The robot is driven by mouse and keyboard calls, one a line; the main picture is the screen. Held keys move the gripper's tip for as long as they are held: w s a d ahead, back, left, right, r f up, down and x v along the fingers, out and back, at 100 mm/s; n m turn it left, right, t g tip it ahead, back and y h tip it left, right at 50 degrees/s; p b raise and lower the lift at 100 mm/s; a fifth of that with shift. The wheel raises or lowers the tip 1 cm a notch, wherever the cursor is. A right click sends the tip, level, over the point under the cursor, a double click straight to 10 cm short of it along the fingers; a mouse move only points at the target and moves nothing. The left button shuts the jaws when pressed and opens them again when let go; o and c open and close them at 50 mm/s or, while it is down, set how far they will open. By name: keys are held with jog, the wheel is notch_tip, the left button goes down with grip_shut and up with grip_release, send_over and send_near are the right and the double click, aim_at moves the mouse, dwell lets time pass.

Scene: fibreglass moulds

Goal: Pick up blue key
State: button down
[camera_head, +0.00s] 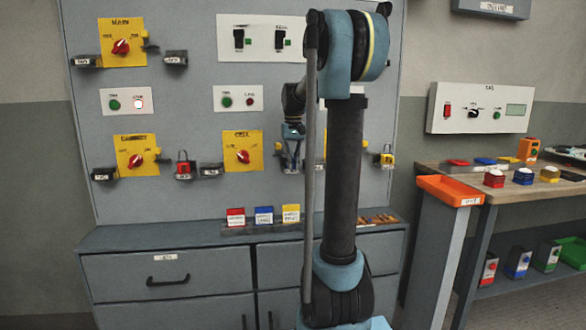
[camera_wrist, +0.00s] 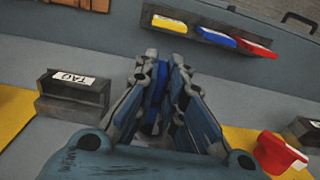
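In the head view my gripper (camera_head: 291,150) is in front of the grey panel, left of my upright arm link. In the wrist view my gripper (camera_wrist: 160,75) has its two fingers a little apart, one on each side of a narrow blue thing (camera_wrist: 156,88). The fingers hide much of it, so I cannot tell whether it is the blue key or a blue padlock. I cannot tell whether the fingers touch it.
A tag holder (camera_wrist: 75,92) and a red knob (camera_wrist: 274,152) flank my gripper. Red, blue and yellow blocks (camera_head: 264,215) stand on the grey cabinet (camera_head: 165,262) below. A red padlock (camera_head: 183,166) and a yellow one (camera_head: 387,158) hang on the panel. An orange tray (camera_head: 450,191) is at right.

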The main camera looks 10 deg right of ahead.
notch_tip(320, 180, up, 10)
jog(key=shift+r, duration=0.1)
dwell(0.7)
dwell(0.5)
